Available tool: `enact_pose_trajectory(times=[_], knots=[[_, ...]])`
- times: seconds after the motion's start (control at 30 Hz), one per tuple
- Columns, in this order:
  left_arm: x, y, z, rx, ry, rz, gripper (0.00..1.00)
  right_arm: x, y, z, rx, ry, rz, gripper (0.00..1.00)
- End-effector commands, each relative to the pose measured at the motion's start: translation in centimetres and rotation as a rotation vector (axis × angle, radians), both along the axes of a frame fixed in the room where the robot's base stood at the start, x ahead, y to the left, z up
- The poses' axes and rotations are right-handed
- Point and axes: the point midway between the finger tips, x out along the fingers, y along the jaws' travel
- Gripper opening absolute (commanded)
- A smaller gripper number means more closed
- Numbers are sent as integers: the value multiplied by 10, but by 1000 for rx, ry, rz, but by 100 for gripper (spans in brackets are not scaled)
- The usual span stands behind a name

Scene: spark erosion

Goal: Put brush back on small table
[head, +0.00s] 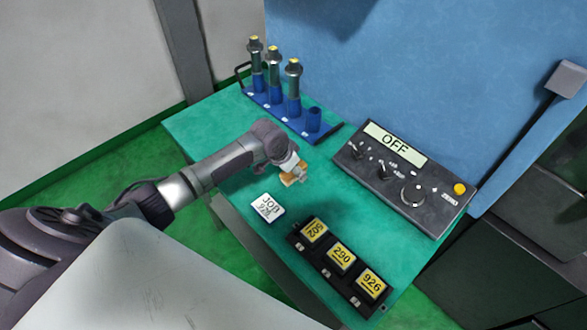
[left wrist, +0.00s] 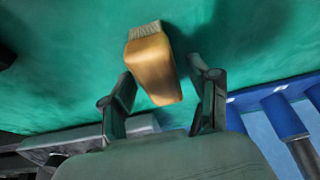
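The brush (left wrist: 152,68) has an orange-brown wooden handle and pale bristles. In the left wrist view it lies over the teal table top (left wrist: 60,85), bristles pointing away from my gripper. My left gripper (left wrist: 160,72) has its fingers apart, one on each side of the brush; a gap shows at the right finger, and contact at the left one is unclear. In the head view the left gripper (head: 292,176) is low over the teal table (head: 235,200), with only a small tan part of the brush (head: 290,179) visible. My right gripper is not in view.
A blue rack (head: 262,101) with several dark cylindrical tools stands behind the gripper. A control box (head: 400,175) reading OFF is to the right.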

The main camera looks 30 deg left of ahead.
Motion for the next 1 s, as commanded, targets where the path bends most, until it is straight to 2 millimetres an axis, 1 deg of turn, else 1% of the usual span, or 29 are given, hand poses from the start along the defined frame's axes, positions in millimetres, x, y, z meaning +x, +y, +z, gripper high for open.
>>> enact_pose_trajectory(times=[0.23, 0.37, 0.47, 0.7, 0.8, 0.9, 1.0], knots=[[0, 0, 1, 0, -1, 0, 62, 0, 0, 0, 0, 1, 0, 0], [-2, 2, 9, 1, -1, -1, 62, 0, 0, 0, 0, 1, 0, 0], [-8, 4, 24, 0, -3, -1, 62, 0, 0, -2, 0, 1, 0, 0], [-27, 10, 72, 2, -3, -1, 62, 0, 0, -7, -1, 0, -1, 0], [-34, 12, 89, 2, -3, -2, 62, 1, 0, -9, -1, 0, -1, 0], [-38, 14, 102, -1, -2, 0, 62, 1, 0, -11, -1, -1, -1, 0], [-42, 15, 109, 0, -1, -1, 62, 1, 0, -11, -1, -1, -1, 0]])
